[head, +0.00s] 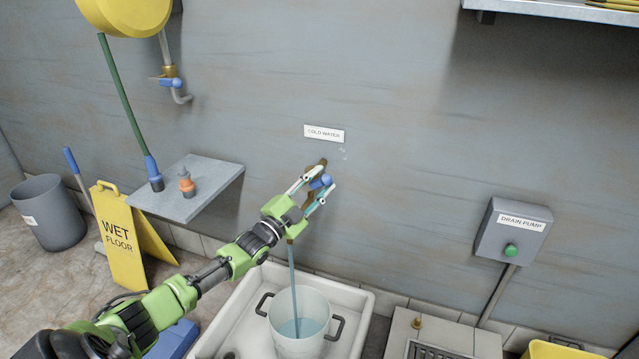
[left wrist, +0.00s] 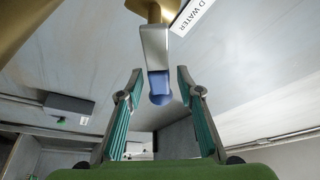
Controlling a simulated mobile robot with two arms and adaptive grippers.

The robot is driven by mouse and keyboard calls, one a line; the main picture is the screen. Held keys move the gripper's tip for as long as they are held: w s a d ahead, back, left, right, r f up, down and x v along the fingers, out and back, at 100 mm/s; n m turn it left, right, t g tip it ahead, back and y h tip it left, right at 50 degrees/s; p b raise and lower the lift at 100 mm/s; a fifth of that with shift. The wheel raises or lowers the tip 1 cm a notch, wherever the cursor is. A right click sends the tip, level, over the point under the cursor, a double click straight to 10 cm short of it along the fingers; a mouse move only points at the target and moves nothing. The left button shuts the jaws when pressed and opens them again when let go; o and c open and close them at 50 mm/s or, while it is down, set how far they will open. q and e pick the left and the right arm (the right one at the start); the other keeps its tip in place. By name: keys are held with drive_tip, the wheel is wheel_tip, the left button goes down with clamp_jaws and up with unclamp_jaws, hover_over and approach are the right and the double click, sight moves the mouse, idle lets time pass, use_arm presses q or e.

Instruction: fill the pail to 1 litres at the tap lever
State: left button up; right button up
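The tap (head: 310,193) is on the wall under a COLD WATER label, mostly hidden behind my left gripper (head: 322,179). Its blue-tipped lever (head: 326,180) lies between the two open fingers. In the left wrist view the lever (left wrist: 158,84) has visible gaps to the fingers of my left gripper (left wrist: 158,74) on both sides. A stream of water (head: 292,275) runs down into the pale pail (head: 299,345). The pail stands upright in the white sink, with bluish water (head: 312,327) inside; its level against any marks cannot be read. My right gripper is out of view.
The white sink (head: 360,305) surrounds the pail. A grey shelf (head: 215,185) with an orange nozzle sits left, by a second tap (head: 172,82) and a yellow hose reel (head: 125,12). A drain pump box (head: 495,235) is right. A wet floor sign (head: 118,240) stands left.

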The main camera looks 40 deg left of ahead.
use_arm(q)
drive_tip(key=shift+s+f, duration=0.1)
drive_tip(key=shift+s, duration=0.05)
drive_tip(key=v, duration=1.1)
drive_tip(key=shift+s, duration=0.35)
